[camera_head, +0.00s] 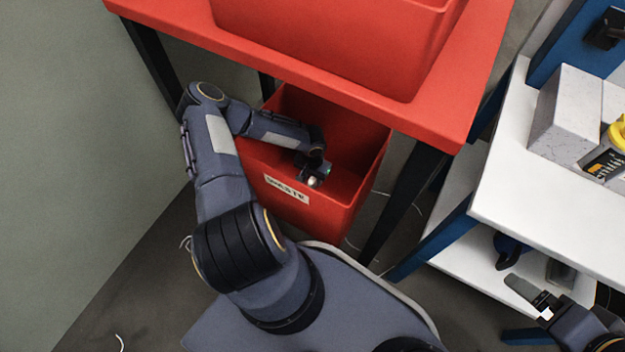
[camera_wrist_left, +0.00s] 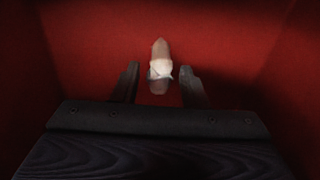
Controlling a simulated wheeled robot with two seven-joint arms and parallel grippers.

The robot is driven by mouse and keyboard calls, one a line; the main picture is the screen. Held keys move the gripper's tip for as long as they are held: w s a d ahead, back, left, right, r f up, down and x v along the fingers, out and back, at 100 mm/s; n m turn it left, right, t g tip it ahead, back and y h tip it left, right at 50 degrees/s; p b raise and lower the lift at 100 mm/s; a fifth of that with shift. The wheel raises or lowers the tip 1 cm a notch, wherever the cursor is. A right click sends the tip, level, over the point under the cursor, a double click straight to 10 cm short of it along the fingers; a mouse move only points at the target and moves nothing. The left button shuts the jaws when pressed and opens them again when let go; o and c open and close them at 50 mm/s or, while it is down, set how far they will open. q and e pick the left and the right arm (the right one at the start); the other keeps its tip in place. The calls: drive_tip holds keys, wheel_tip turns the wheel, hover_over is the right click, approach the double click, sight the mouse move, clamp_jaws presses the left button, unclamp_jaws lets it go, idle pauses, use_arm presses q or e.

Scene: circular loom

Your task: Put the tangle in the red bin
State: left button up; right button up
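The red bin (camera_head: 345,215) with a "WASTE" label stands under the red table. My left gripper (camera_head: 314,178) reaches down inside it. In the left wrist view its two fingers (camera_wrist_left: 159,88) are apart, with red bin walls around them. A small pale and brownish piece (camera_wrist_left: 161,60), which seems to be the tangle, shows between and beyond the fingertips. Gaps show on both sides of it, so the fingers do not grip it. I cannot tell whether it rests on the bin floor. My right gripper (camera_head: 545,302) is at the lower right, partly cut off; its opening is unclear.
A larger red container (camera_head: 335,40) sits on the red table (camera_head: 300,72) above the bin. Dark table legs stand close beside the bin. A white shelf (camera_head: 530,215) with a grey box (camera_head: 570,115) and a yellow-topped item is at the right. Thin pale threads lie on the floor.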

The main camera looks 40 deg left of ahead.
use_arm(q)
wheel_tip(320, 180, up, 7)
drive_tip(key=shift+f+p, duration=0.15)
drive_tip(key=shift+p, duration=0.9)
drive_tip(key=shift+r, duration=0.4)
drive_tip(key=shift+d, duration=0.1)
